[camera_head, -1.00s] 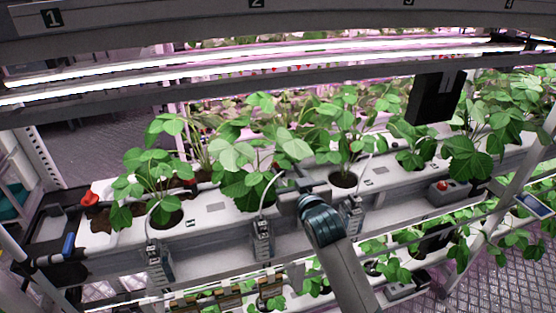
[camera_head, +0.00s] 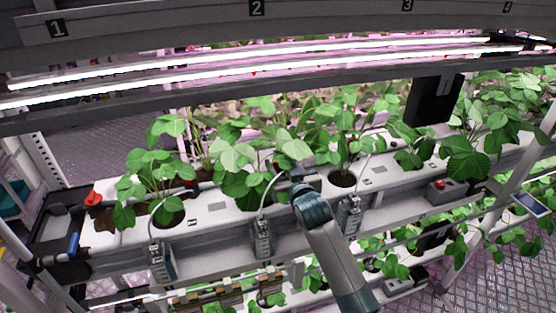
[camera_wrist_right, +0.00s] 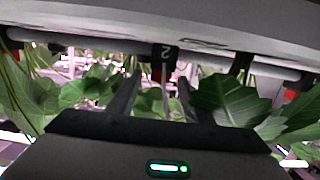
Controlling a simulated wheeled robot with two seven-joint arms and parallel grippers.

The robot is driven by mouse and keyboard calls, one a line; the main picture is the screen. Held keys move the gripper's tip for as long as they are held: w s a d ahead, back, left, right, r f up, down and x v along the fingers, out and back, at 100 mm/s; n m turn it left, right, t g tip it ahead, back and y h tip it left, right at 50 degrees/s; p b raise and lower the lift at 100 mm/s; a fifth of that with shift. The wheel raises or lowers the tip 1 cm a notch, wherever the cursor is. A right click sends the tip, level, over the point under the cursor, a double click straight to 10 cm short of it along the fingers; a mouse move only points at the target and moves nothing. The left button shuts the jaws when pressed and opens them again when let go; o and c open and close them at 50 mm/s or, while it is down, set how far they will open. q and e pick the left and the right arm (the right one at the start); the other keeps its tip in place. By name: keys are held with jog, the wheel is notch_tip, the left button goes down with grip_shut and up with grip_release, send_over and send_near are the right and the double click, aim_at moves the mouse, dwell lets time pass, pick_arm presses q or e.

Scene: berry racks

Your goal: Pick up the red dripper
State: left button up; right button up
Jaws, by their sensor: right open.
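In the right wrist view, a small red piece (camera_wrist_right: 158,76), which may be the red dripper, shows behind and between my fingers, just under a black tag marked 2 (camera_wrist_right: 164,57). My right gripper (camera_wrist_right: 156,88) is open, its two fingers pointing towards the leaves under the pipe, with nothing seen held. In the head view, my right gripper (camera_head: 287,178) is over the front edge of the white planter (camera_head: 218,208), beside a leafy plant (camera_head: 240,158). The dripper cannot be made out there. My left gripper is not in view.
Large leaves (camera_wrist_right: 230,100) crowd both sides of my fingers. In the head view, a red object (camera_head: 93,198) sits at the planter's left end, and thin curved tubes rise from grey clips (camera_head: 262,238).

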jog(key=shift+p+x, duration=0.35)
jog(key=shift+x, duration=1.1)
jog(key=shift+r, duration=0.1)
jog(key=c, duration=1.1)
